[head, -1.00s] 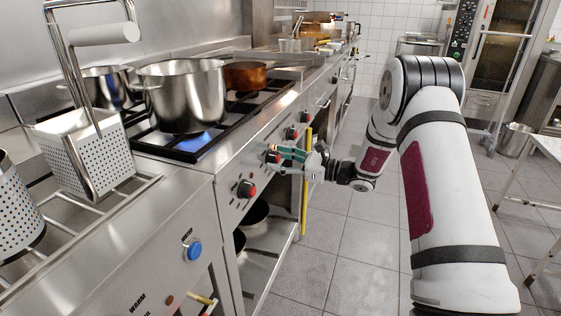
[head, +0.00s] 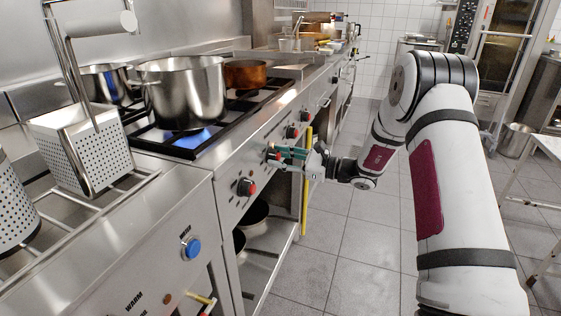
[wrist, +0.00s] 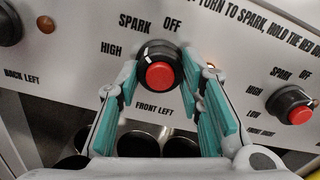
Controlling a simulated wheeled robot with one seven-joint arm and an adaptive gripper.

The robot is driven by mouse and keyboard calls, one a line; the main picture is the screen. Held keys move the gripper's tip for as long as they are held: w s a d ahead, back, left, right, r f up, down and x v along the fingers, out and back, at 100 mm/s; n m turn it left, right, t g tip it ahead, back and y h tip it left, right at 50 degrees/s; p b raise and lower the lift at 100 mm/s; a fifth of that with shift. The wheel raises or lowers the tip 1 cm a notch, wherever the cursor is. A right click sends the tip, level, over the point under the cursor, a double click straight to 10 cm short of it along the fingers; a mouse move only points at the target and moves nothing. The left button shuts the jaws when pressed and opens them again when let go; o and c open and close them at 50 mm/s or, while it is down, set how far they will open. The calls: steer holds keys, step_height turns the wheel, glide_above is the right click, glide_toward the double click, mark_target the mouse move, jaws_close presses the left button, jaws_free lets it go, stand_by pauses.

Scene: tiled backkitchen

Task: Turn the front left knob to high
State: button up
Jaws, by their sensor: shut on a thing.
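The front left knob (wrist: 157,72) is black with a red centre, in the middle of the wrist view, its label below it. SPARK, OFF and HIGH are printed around its upper and left side; the fingers cover other marks. I cannot clearly read its pointer. My gripper (wrist: 163,105) has its teal-padded fingers on both sides of the knob and is shut on it. In the head view my gripper (head: 288,154) reaches the stove's front panel from the right, with the knob (head: 272,152) at its fingertips.
A steel pot (head: 182,92) stands over a blue flame (head: 194,138). Another knob (head: 246,187) is nearer on the panel, and one more (wrist: 293,104) is at the right. A yellow upright bar (head: 307,185) stands close to my gripper.

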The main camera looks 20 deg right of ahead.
steer(key=shift+d+f+n+b, duration=0.1)
steer(key=shift+n+b, duration=3.1)
steer(key=shift+n, duration=0.5)
steer(key=o, duration=1.2)
steer(key=shift+c, duration=0.2)
steer(key=v, duration=1.2)
